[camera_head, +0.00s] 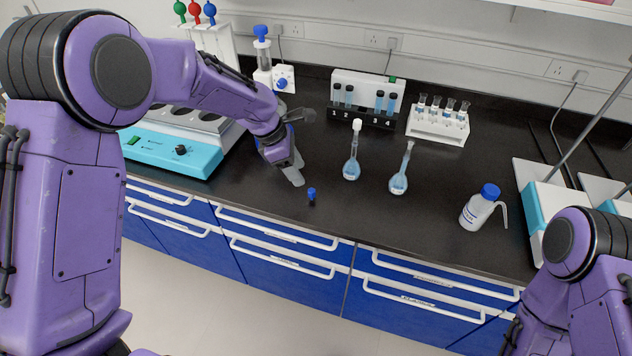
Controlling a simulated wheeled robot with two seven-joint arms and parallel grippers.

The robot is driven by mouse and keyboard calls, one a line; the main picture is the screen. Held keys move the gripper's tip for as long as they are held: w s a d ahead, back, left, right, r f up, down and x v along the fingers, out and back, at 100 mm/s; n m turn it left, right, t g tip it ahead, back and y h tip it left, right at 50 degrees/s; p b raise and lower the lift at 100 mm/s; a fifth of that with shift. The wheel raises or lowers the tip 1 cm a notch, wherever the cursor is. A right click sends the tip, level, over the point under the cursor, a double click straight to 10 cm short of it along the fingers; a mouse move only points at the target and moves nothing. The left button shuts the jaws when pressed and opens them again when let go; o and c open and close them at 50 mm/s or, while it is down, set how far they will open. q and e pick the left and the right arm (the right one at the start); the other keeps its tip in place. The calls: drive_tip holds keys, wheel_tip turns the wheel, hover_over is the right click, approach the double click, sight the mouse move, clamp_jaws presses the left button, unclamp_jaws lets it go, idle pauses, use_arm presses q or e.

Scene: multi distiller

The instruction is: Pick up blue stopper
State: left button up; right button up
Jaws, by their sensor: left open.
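The small blue stopper (311,194) stands on the black bench top near its front edge, left of the two flasks. My left gripper (293,176) hangs over the bench just up and to the left of the stopper, apart from it. It is open, and I see nothing between its fingers. My right arm shows at the lower right, but its gripper is out of view.
A flask with a white stopper (352,165) and an open flask (399,180) stand right of the blue stopper. A wash bottle (480,207) stands further right. Tube racks (438,122) are behind. A blue heating unit (170,150) is at the left.

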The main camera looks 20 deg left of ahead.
sight(311, 190)
use_arm(q)
drive_tip(key=p+x, duration=0.1)
drive_tip(key=x, duration=0.8)
drive_tip(key=shift+d+f+p, duration=0.2)
drive_tip(key=shift+f+p, duration=0.1)
drive_tip(key=shift+p, duration=0.1)
clamp_jaws()
